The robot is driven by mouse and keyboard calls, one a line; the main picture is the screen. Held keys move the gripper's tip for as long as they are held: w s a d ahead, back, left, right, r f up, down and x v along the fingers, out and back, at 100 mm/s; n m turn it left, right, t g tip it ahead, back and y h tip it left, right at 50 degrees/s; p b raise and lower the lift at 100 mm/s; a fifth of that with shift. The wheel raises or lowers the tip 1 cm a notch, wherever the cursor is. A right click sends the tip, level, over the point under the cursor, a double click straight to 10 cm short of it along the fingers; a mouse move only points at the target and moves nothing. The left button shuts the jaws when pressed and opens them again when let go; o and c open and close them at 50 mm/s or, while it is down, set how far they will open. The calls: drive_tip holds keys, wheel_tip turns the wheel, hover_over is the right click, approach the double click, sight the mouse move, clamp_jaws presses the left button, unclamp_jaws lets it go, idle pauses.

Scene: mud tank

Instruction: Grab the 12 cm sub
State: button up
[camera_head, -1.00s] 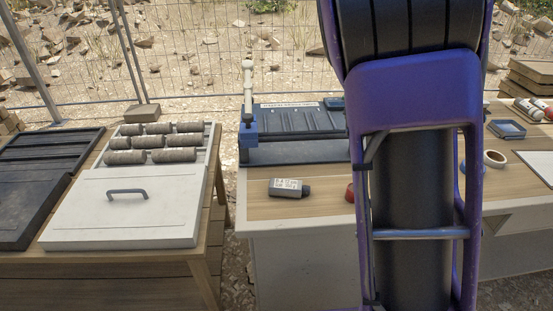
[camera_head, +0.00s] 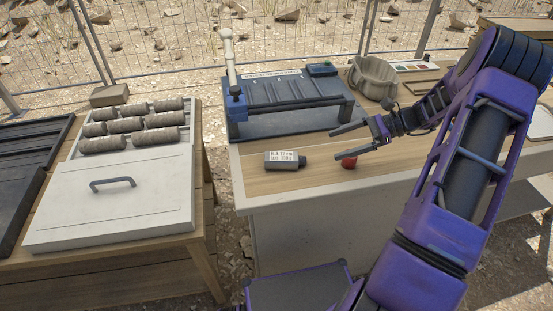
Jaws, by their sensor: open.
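A small dark grey bottle (camera_head: 286,161) with a white printed label lies on its side on the wooden top of the middle bench, its neck to the right. The label is too small to read surely. My gripper (camera_head: 334,144) is open and empty, its two fingers pointing left. It is to the right of the bottle, apart from it, above the bench top. A small red round object (camera_head: 349,162) shows just below the lower finger.
A blue and grey press (camera_head: 236,105) with a ribbed tray (camera_head: 292,92) stands behind the bottle. Grey cylinders (camera_head: 125,125) and a white handled lid (camera_head: 110,202) are on the left table. The bench front is mostly clear.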

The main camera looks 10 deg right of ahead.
sight(288, 156)
drive_tip(key=shift+r, duration=0.15)
drive_tip(key=shift+w+a+y, duration=0.15)
drive_tip(key=shift+a+y, duration=0.15)
drive_tip(key=shift+a, duration=0.1)
drive_tip(key=x, duration=1.1)
drive_tip(key=shift+w+f, duration=0.2)
drive_tip(key=shift+f, duration=0.05)
drive_tip(key=shift+w+f+b+x, duration=0.1)
drive_tip(key=shift+w+b+x, duration=0.1)
drive_tip(key=shift+x, duration=1.1)
drive_tip(key=shift+w+f+b+x, duration=0.15)
drive_tip(key=shift+w+x, duration=0.05)
drive_tip(key=shift+x, duration=1.05)
drive_tip(key=shift+d+r, duration=0.1)
drive_tip(key=shift+d, duration=0.05)
clamp_jaws()
